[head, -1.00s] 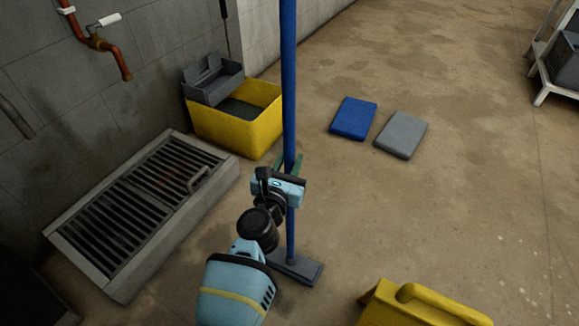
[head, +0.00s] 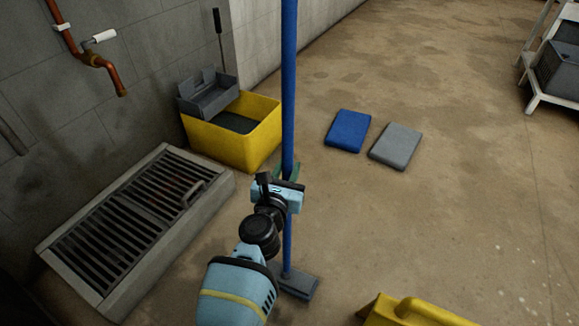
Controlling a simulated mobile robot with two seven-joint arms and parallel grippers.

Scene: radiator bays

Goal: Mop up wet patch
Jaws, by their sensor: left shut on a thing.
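My left gripper (head: 287,180) is shut on the blue pole of a mop (head: 288,85). The pole stands about upright and runs out of the top of the view. The mop's flat grey head (head: 298,287) is at or just above the floor, below my gripper; I cannot tell if it touches. Darker, damp-looking blotches (head: 340,75) show on the brown floor behind; I cannot tell which is the wet patch. A yellow bucket (head: 258,142) with a grey wringer (head: 208,95) stands by the wall, left of the pole. My right gripper is not in view.
A floor drain with a metal grate and raised rim (head: 215,210) lies at left. A blue pad (head: 348,131) and a grey pad (head: 396,146) lie right of the pole. A yellow object with a handle (head: 415,312) is at the bottom edge. A white rack (head: 537,90) stands far right.

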